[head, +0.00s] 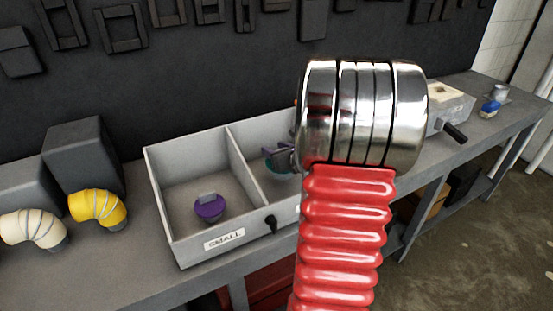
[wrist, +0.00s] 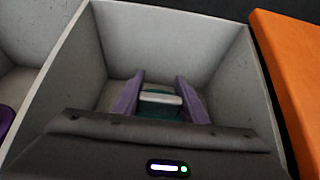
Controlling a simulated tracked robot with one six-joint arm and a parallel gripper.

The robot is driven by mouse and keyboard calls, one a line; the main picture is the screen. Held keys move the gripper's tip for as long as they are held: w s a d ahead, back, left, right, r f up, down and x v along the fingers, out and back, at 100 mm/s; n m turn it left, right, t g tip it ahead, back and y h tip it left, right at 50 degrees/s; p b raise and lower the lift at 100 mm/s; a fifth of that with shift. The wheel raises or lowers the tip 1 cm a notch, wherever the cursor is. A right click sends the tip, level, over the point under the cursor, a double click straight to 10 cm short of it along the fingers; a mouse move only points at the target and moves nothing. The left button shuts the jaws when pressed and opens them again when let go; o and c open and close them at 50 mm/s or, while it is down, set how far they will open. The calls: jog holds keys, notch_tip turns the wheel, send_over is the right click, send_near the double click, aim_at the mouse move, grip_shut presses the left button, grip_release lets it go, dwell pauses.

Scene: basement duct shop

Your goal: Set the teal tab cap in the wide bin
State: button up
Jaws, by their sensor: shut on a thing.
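A grey two-compartment bin (head: 165,230) stands on the bench. Its left compartment is labelled SMALL and holds a purple tab cap (head: 209,208). The right compartment, the wide bin (head: 244,143), is partly hidden behind my arm in the head view; it fills the middle of the wrist view (wrist: 215,35). My gripper (wrist: 159,95) is inside the wide bin, its purple fingers shut on the teal tab cap (wrist: 160,110) by its pale tab. The teal cap also shows low in that compartment in the head view (head: 283,176). I cannot tell whether it touches the floor.
A divider (head: 241,155) separates the compartments. An orange object (wrist: 290,70) stands beside the wide bin's right wall. Yellow (head: 98,207) and cream (head: 33,229) duct elbows sit at the left. A grey box with a dark handle (head: 449,106) stands further right.

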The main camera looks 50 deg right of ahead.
jog(key=shift+f, duration=1.85)
jog(key=shift+f, duration=0.1)
jog(key=o, duration=1.1)
jog(key=shift+s, duration=0.1)
jog(key=shift+s+r, duration=0.25)
jog(key=v, duration=1.1)
jog(key=shift+s+a, duration=0.15)
jog(key=shift+a, duration=0.05)
